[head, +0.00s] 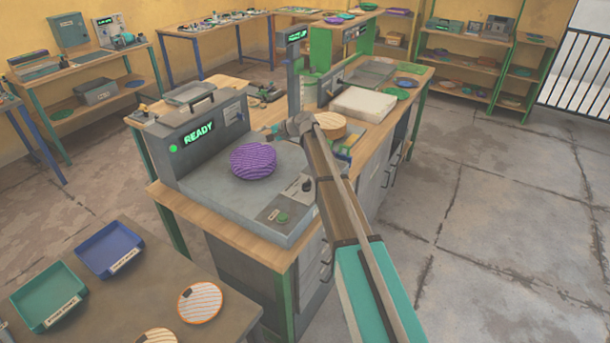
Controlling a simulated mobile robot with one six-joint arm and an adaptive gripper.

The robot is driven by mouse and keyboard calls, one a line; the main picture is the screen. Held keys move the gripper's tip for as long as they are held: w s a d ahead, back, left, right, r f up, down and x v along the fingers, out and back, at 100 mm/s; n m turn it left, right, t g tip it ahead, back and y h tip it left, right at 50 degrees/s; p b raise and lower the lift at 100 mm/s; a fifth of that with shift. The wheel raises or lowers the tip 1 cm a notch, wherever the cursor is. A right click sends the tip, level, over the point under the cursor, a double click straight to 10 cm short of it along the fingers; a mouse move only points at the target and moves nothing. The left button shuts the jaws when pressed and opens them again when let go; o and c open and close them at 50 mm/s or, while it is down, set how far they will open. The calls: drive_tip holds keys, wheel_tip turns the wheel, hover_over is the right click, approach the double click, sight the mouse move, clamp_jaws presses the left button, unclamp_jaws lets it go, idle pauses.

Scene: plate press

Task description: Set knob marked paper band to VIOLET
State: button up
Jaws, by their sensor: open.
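The press (205,190) is a grey machine on a wooden-topped bench, with a lit READY display (198,132). A small dark knob (306,185) stands on a pale label plate at the right of its deck, close to my arm. The label is too small to read, so I cannot tell which knob is the paper band one or where it points. A purple striped disc (253,161) lies on the deck. A green button (283,218) sits at the front corner. My arm reaches across the right side of the press; I cannot make out my gripper's fingers.
A blue tray (109,250), a green tray (48,297) and an orange-rimmed striped disc (200,302) are on the near table. A pale slab (363,104) lies on the bench behind my arm. The floor at right is clear.

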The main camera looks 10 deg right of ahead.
drive_tip(key=s+n+h+p, duration=0.1)
drive_tip(key=n, duration=0.2)
drive_tip(key=s+d+n+g+h+p, duration=0.1)
drive_tip(key=s+n+p, duration=0.1)
drive_tip(key=n, duration=0.1)
drive_tip(key=s+n+g+p, duration=0.1)
drive_tip(key=s+n, duration=0.1)
drive_tip(key=shift+s+d+r+n+h, duration=0.15)
drive_tip(key=shift+d+r+n+h, duration=0.2)
drive_tip(key=shift+r+n+h, duration=0.05)
drive_tip(key=s+d+n+g+h+p, duration=0.1)
drive_tip(key=s+d+n+h+p, duration=0.1)
drive_tip(key=s+d+n+p, duration=0.3)
wheel_tip(320, 180, up, 6)
drive_tip(key=n+g+h+p, duration=0.3)
drive_tip(key=n+h+p, duration=0.4)
drive_tip(key=n, duration=0.9)
hover_over(305, 182)
drive_tip(key=shift+f, duration=0.2)
drive_tip(key=shift+f, duration=0.2)
wheel_tip(305, 182, down, 13)
drive_tip(key=b, duration=1.3)
drive_tip(key=shift+f+b, duration=0.2)
drive_tip(key=shift+b, duration=0.2)
